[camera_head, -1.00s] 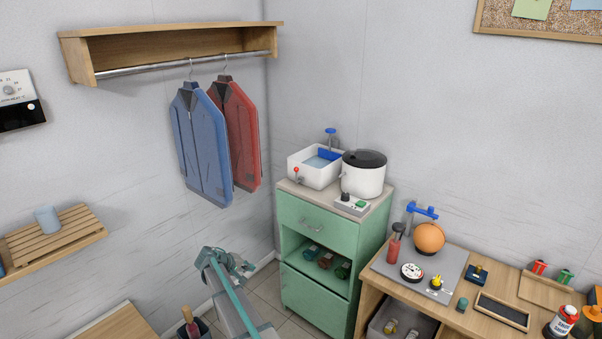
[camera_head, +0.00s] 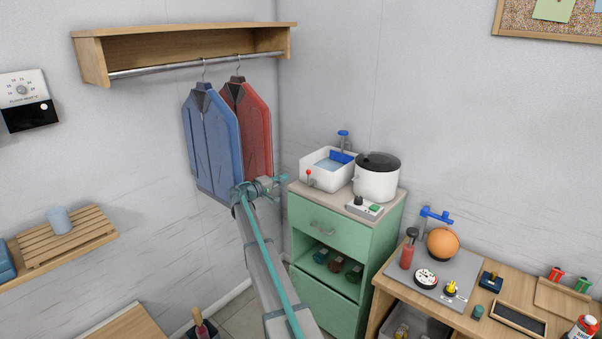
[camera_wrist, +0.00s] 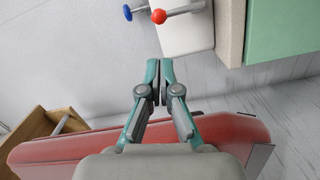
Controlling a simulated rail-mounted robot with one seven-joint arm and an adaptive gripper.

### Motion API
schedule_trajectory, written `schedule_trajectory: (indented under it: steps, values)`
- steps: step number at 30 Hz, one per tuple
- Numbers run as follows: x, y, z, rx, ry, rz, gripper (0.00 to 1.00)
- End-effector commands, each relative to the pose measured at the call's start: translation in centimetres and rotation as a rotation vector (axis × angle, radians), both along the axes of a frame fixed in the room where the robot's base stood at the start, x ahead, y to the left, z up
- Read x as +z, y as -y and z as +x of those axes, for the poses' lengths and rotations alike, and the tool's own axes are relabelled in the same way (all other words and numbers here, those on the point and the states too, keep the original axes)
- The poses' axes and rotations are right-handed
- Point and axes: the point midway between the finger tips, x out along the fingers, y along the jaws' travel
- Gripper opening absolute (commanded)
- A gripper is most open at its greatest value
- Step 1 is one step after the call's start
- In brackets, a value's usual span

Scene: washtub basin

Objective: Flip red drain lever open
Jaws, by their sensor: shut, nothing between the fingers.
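The red drain lever (camera_head: 309,174) has a round red knob and sits on the front left of the white washtub basin (camera_head: 318,184), which holds blue water. In the wrist view the red knob (camera_wrist: 158,16) is at the top, on a metal rod against the basin's white wall (camera_wrist: 190,34). My gripper (camera_head: 284,178) is level with the basin's left side, a little left of the lever and apart from it. In the wrist view my gripper (camera_wrist: 152,62) is shut and empty, its fingertips below the knob with a gap between.
The basin stands on a green cabinet (camera_head: 323,215) beside a white pot (camera_head: 375,183) and a small switch box (camera_head: 364,209). A blue tap (camera_head: 343,134) is behind the basin. Red (camera_head: 250,127) and blue (camera_head: 212,140) jackets hang close to my arm.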

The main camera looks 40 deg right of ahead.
Motion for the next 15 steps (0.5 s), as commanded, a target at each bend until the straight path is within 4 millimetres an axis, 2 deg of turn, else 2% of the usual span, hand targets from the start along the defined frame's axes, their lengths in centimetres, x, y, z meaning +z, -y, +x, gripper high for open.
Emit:
schedule_trajectory:
  steps: [8,15]
  values:
    - [0.0,0.3,0.0,-0.001,-0.001,0.001,0.00]
    - [0.1,2.5,0.4,-0.001,-0.001,0.002,0.00]
